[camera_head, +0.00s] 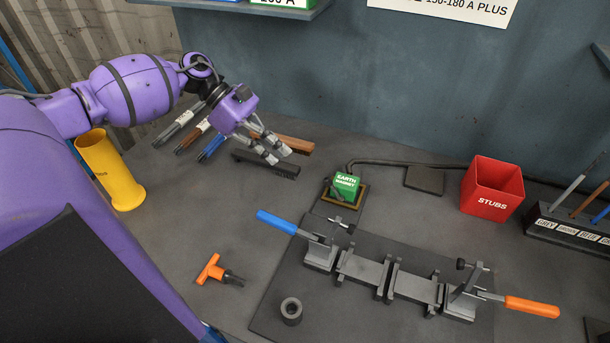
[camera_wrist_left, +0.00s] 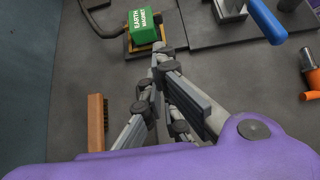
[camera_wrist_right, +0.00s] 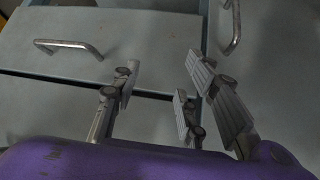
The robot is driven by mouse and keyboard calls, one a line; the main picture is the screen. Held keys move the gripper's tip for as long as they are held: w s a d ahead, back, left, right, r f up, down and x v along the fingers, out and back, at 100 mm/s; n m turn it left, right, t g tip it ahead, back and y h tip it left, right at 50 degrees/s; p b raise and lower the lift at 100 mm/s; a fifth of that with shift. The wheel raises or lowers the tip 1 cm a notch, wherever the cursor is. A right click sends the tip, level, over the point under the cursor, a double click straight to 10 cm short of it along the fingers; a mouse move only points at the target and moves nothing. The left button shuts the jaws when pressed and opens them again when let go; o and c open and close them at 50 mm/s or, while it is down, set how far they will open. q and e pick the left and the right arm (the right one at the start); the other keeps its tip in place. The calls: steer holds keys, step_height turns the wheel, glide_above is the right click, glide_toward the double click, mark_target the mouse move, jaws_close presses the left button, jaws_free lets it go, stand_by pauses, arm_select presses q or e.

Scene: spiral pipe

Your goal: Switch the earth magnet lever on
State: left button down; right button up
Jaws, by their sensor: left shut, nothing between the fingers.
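The green earth magnet block (camera_head: 345,186) sits on a dark base with a yellowish edge, right of the table's middle, with a dark cable running from it. In the left wrist view the earth magnet (camera_wrist_left: 142,27) is at the top, just beyond my fingertips. I cannot make out its lever clearly. My left gripper (camera_head: 279,154) is shut and empty, above the dark brush, to the left of and apart from the magnet. It also shows in the left wrist view (camera_wrist_left: 160,62). My right gripper (camera_wrist_right: 158,80) is open and empty in front of grey drawers.
A clamp fixture (camera_head: 390,277) with blue and orange handles stands on a plate in front of the magnet. A red stubs bin (camera_head: 491,188) is to the right.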

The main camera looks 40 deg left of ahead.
mark_target(333, 189)
arm_select(q)
steer(key=shift+d, duration=0.2)
arm_select(e)
steer(key=shift+d+f, duration=0.1)
arm_select(q)
steer(key=p+x, duration=0.1)
steer(key=x, duration=0.7)
steer(key=shift+w+d+f, duration=0.1)
steer(key=shift+d+f, duration=0.1)
steer(key=shift+d, duration=0.05)
steer(key=shift+d+f, duration=0.35)
steer(key=shift+f, duration=0.1)
arm_select(e)
steer(key=shift+a+r, duration=0.25)
steer(key=shift+r, duration=0.25)
arm_select(q)
steer(key=shift+a+r, duration=0.1)
steer(key=shift+r, duration=0.05)
arm_select(e)
steer(key=shift+s+d, duration=0.1)
steer(key=shift+d, duration=0.15)
